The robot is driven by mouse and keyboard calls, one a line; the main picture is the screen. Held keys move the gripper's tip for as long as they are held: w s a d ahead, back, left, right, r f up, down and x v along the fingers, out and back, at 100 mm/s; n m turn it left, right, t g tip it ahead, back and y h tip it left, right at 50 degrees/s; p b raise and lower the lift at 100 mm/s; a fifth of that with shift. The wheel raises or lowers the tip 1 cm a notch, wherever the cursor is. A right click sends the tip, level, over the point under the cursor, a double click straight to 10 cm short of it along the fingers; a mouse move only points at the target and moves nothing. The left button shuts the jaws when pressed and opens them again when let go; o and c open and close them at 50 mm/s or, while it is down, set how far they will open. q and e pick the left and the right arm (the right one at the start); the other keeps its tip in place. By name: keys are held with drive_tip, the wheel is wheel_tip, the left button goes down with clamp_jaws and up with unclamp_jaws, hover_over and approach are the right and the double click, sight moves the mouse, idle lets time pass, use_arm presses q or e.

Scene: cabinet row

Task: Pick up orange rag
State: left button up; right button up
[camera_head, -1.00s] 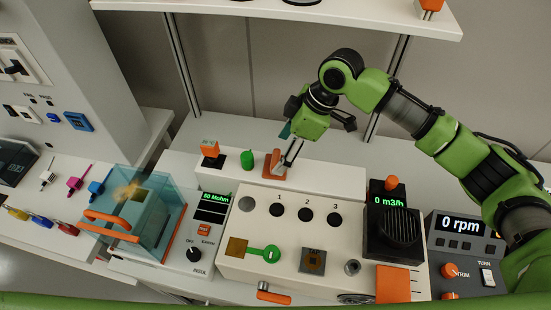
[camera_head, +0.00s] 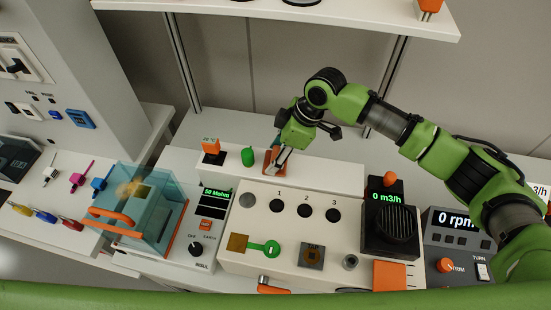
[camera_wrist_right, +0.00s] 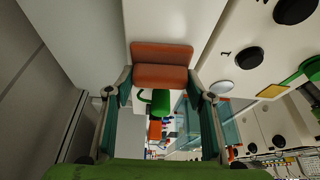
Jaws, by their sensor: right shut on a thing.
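The orange rag (camera_head: 268,158) is a small folded orange-brown piece on the white raised ledge behind the numbered panel, beside a green knob-like object (camera_head: 248,157). My right gripper (camera_head: 279,165) is down at the rag, partly covering it. In the right wrist view the rag (camera_wrist_right: 161,54) spans the space between the two fingertips (camera_wrist_right: 160,82), and the fingers are closed on it. I cannot tell whether it is clear of the ledge. My left gripper is not in view.
The panel with numbered black holes (camera_head: 305,211) lies in front of the ledge. A black 0 m3/h meter (camera_head: 389,240) stands right, a clear teal box with orange handle (camera_head: 150,210) left. An orange-topped block (camera_head: 211,146) is left of the green object. A shelf (camera_head: 330,14) hangs above.

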drive_tip(key=shift+r+b, duration=0.5)
drive_tip(key=shift+r, duration=0.1)
drive_tip(key=s+d+r+b, duration=0.3)
drive_tip(key=s+d+r, duration=0.1)
drive_tip(key=s+r, duration=0.7)
drive_tip(key=shift+s+d+r+b, duration=0.15)
drive_tip(key=shift+s+r+b, duration=0.25)
drive_tip(key=shift+s, duration=0.8)
